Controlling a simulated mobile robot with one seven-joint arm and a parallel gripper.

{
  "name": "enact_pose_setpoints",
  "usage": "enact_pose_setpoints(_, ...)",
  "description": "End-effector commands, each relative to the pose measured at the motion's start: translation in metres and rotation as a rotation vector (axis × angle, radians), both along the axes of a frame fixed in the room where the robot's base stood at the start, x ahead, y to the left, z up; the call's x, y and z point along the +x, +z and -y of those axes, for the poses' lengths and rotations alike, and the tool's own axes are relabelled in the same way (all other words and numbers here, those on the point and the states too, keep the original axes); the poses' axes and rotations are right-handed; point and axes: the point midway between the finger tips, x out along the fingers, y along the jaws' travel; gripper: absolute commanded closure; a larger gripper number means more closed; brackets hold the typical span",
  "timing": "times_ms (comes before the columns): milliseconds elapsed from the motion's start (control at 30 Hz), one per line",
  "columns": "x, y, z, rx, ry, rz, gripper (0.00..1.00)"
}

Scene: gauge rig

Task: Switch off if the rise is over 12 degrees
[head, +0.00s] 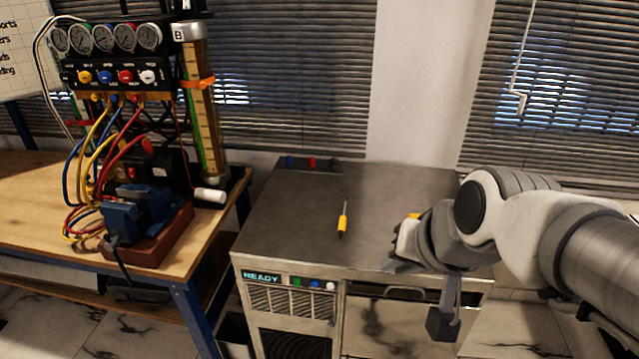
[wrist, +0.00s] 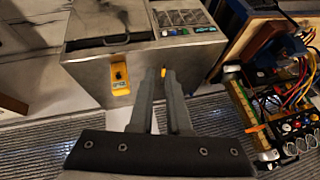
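The gauge rig (head: 110,75) stands on the wooden bench at left, with a row of round dials (head: 103,38) on top. Their readings are too small to tell. A tall scaled column marked B (head: 200,100), with an orange clamp, stands at its right. A steel cabinet (head: 300,215) shows a lit READY display (head: 262,277) and small coloured buttons (head: 312,284) on its front. My gripper (head: 392,266) is over the cabinet's right part, near its front edge. In the wrist view its two fingers (wrist: 161,72) have a narrow gap between them and hold nothing.
A yellow-handled screwdriver (head: 342,223) lies on the cabinet top. A yellow device (wrist: 120,77) is also on the cabinet, largely hidden by my gripper in the head view. A blue vise (head: 135,215) and hoses are on the bench. The cabinet top's left part is largely clear.

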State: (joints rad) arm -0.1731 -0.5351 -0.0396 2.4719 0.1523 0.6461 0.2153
Motion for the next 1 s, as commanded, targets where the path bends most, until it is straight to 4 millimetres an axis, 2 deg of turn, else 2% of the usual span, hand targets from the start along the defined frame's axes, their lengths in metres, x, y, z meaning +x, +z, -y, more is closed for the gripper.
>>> enact_pose_setpoints(33,0.01,-0.012,-0.013,0.044,-0.018,-0.008,0.95)
enact_pose_setpoints(67,0.017,-0.015,-0.02,0.072,-0.036,-0.009,1.0)
enact_pose_setpoints(200,0.043,-0.036,-0.053,0.198,-0.128,-0.02,1.0)
enact_pose_setpoints(500,0.087,-0.094,-0.116,0.41,-0.364,-0.052,1.0)
enact_pose_setpoints(800,0.112,-0.167,-0.165,0.55,-0.622,-0.044,1.0)
enact_pose_setpoints(1000,0.118,-0.218,-0.187,0.616,-0.785,0.009,1.0)
